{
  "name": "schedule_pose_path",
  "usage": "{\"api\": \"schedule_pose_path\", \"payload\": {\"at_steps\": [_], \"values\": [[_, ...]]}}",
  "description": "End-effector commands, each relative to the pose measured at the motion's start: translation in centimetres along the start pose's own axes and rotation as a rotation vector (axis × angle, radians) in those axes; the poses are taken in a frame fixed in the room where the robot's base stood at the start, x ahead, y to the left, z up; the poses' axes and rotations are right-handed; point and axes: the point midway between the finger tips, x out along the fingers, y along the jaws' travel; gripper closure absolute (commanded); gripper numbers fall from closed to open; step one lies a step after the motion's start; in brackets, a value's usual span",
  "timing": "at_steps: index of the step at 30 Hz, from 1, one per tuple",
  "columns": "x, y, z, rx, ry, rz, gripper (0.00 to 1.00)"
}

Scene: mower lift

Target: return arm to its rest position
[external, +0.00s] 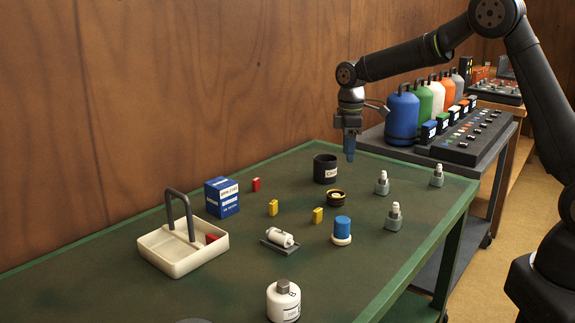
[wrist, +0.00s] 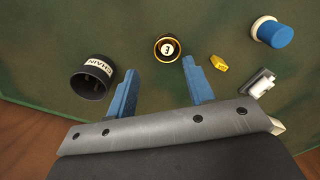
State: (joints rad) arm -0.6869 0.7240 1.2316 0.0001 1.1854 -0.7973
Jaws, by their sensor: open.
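My gripper (external: 349,148) hangs above the far part of the green table (external: 110,262), pointing down, with blue fingers. In the wrist view its two blue fingers (wrist: 161,86) stand apart with nothing between them. The black cup labelled CHAIN (external: 325,168) stands on the table just left of the gripper in the external view; it also shows left of the fingers in the wrist view (wrist: 92,78).
A white tray with a dark handle (external: 175,262) holds a red block (external: 212,238). A blue box (external: 222,197), yellow blocks (external: 273,207), a blue-capped jar (external: 342,228), grey-based plugs (external: 394,216) and a white canister (external: 283,301) stand around. Coloured bottles (external: 402,115) stand on a bench behind.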

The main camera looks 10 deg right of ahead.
Motion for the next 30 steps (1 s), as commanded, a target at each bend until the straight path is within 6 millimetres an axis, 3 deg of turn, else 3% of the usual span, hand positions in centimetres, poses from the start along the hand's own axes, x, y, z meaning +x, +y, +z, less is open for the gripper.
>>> {"api": "schedule_pose_path", "payload": {"at_steps": [12,18,24,30], "values": [[1.1,1.2,8.3,0.246,-0.001,-0.001,0.52],[1.6,1.3,11.3,0.340,0.000,0.000,0.52],[1.9,1.2,12.7,0.385,-0.001,-0.001,0.52],[1.9,1.2,12.9,0.392,-0.001,-0.001,0.52]]}}
